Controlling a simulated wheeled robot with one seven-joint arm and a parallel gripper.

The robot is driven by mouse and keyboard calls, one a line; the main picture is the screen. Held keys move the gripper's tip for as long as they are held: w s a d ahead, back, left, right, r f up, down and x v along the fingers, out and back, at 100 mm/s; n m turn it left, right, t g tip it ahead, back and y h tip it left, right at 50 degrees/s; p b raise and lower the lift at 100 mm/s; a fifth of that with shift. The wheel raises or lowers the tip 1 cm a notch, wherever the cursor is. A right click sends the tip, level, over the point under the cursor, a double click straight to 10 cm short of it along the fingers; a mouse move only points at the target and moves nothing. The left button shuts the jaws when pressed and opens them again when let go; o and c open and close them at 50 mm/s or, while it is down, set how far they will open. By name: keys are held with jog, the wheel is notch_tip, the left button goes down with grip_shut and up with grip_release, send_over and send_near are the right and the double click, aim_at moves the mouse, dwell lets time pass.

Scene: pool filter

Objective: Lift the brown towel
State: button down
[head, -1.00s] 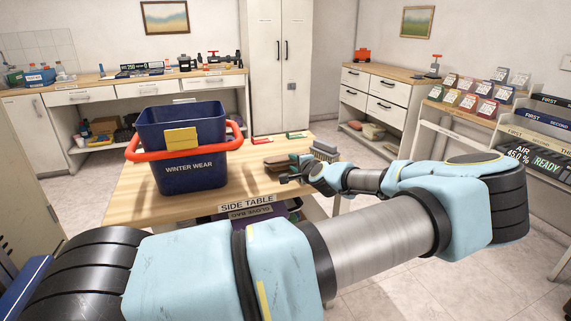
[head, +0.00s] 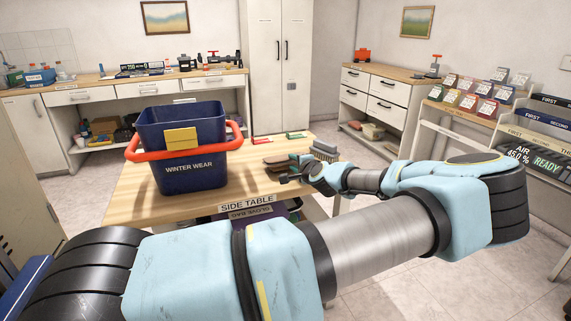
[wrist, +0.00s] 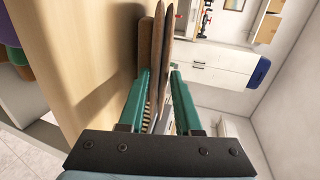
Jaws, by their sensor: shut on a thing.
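The brown towel (wrist: 158,75) shows in the wrist view as thin brown layers between the two green fingers. My gripper (wrist: 160,75) is shut on it. In the head view the towel (head: 279,162) is a small brown patch at the right part of the side table, partly hidden by my gripper (head: 287,177) and wrist. The layers stick out beyond the fingertips, close beside the wooden table top (wrist: 85,60). I cannot tell whether the towel still touches the table.
The side table (head: 130,205) holds a blue WINTER WEAR bin (head: 180,150) with a red-orange handle at the left. A grey ribbed item (head: 325,147) is close behind my wrist. Small red (head: 262,140) and green (head: 296,135) items lie at the table's far edge.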

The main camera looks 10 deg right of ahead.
jog(key=shift+r, duration=0.1)
dwell(0.5)
jog(key=shift+r+p, duration=1.1)
jog(key=shift+r, duration=0.85)
jog(key=s+r+p, duration=0.2)
jog(key=s+r, duration=0.2)
jog(key=s, duration=0.1)
jog(key=shift+s+d, duration=0.35)
